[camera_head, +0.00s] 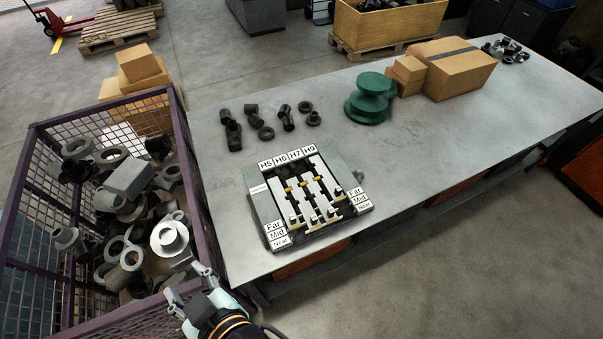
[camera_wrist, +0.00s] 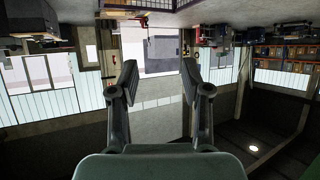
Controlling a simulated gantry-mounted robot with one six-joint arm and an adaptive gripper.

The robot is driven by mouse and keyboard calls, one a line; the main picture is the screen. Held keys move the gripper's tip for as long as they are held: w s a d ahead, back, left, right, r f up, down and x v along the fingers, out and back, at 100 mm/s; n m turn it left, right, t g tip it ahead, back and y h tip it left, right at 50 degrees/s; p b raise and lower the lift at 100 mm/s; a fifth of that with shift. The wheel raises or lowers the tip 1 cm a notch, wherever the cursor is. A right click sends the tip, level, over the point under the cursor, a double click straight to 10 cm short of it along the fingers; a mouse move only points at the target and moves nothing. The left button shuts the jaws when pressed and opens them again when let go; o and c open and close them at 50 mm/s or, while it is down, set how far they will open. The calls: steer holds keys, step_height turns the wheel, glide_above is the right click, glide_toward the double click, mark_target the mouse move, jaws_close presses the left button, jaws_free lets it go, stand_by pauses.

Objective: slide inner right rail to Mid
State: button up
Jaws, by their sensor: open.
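The rail fixture (camera_head: 355,178) lies on the grey workbench, with labels H5, H6, H7 and H9 along its far edge. Far, Mid and Near labels (camera_head: 275,234) run down both sides. Several white rails lie side by side in it; the inner right rail (camera_head: 313,185) appears to be the one under H7. The rails' near ends look staggered, but the exact position of this one is too small to tell. My gripper (camera_head: 186,283) is open and empty near the crate's front right corner, apart from the fixture. Its spread fingers show in the wrist view (camera_wrist: 159,80), which faces the room.
Dark rings and cylinders (camera_head: 288,120) lie behind the fixture. A green spool-shaped part (camera_head: 368,107) and cardboard boxes (camera_head: 455,75) stand farther back. The bench (camera_head: 450,140) right of the fixture is clear.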

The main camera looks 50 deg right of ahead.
steer(key=w+d+f+h+b, duration=0.1)
steer(key=w+d+f+b, duration=0.1)
steer(key=d+f+b, duration=0.5)
steer(key=m+h+b, duration=0.5)
steer(key=b, duration=1.6)
glide_toward(333, 213)
steer(key=x, duration=0.4)
steer(key=shift+g, duration=0.4)
steer(key=b+x, duration=0.1)
steer(key=x, duration=0.6)
steer(key=shift+w, duration=0.25)
jaws_close()
steer(key=shift+m, duration=0.3)
